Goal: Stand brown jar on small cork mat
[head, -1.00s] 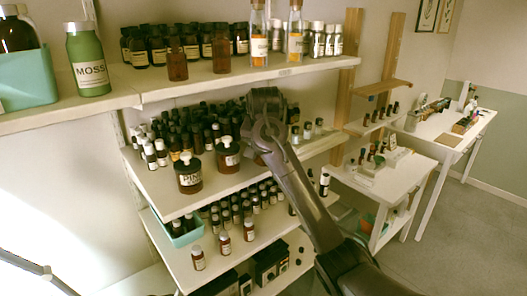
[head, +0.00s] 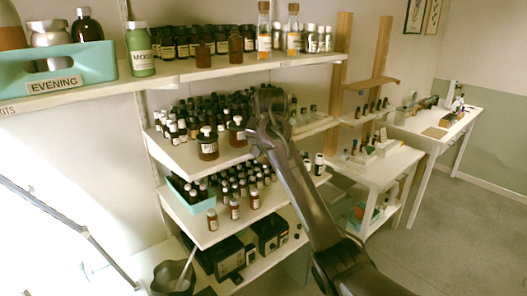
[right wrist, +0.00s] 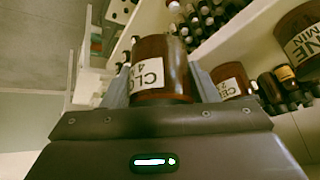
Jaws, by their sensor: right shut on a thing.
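My right gripper (head: 268,110) reaches in at the middle shelf in the head view. In the right wrist view it (right wrist: 160,88) is shut on a brown jar (right wrist: 155,65) with a pale label starting "CL". The jar sits between both fingers. In the head view my arm mostly hides this jar. A small flat brown patch (head: 434,132) on the far white desk may be the cork mat; it is too small to tell. My left gripper is not in view.
A similar brown jar (right wrist: 232,78) is close beside the held one, and a larger jar (head: 208,146) stands on the shelf. Many small bottles crowd the shelves. A top shelf (head: 225,66) runs above. The grey floor (head: 440,240) at right is clear.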

